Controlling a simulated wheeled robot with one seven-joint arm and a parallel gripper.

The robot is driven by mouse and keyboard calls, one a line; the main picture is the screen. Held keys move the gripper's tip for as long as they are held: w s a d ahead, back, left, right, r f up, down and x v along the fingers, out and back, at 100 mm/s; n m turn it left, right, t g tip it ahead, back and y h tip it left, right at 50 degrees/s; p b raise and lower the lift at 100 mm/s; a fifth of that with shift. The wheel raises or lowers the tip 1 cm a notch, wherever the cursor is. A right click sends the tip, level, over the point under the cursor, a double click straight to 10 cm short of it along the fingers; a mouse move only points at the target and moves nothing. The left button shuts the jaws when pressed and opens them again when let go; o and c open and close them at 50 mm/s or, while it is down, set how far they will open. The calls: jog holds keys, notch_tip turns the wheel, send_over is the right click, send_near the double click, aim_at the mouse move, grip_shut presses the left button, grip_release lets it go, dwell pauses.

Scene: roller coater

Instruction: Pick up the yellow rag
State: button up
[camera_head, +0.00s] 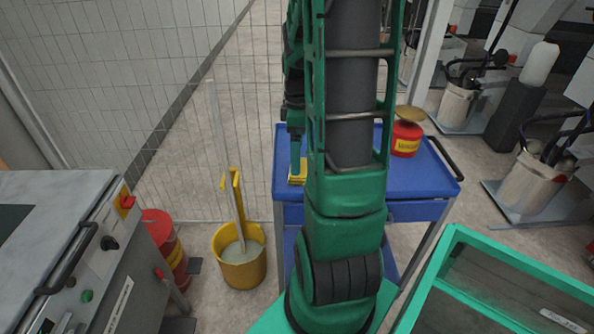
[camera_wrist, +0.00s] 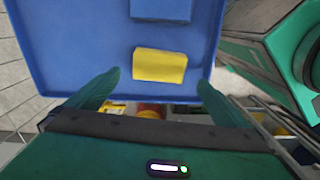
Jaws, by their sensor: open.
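The yellow rag (camera_wrist: 160,65) lies flat on the blue top of a cart (camera_wrist: 75,60) in the wrist view. My gripper (camera_wrist: 159,79) is open and empty, with one green finger toward each side of the rag. The fingertips appear near the rag's lower edge, and the height between them and the rag is hard to tell. In the head view only a small yellow part of the rag (camera_head: 297,179) shows on the cart's left side, beside my arm. My arm covers the middle of the cart top (camera_head: 400,182).
A blue piece (camera_wrist: 160,9) lies beyond the rag on the cart. A red can (camera_head: 406,139) with a yellow label stands at the cart's back right. A yellow mop bucket (camera_head: 240,262) and red cans (camera_head: 165,245) stand left. A green machine (camera_head: 500,285) is at right.

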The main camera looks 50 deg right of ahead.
aim_at(299, 180)
jog(key=shift+d+f, duration=0.2)
jog(key=shift+f, duration=2.55)
jog(key=c, duration=1.1)
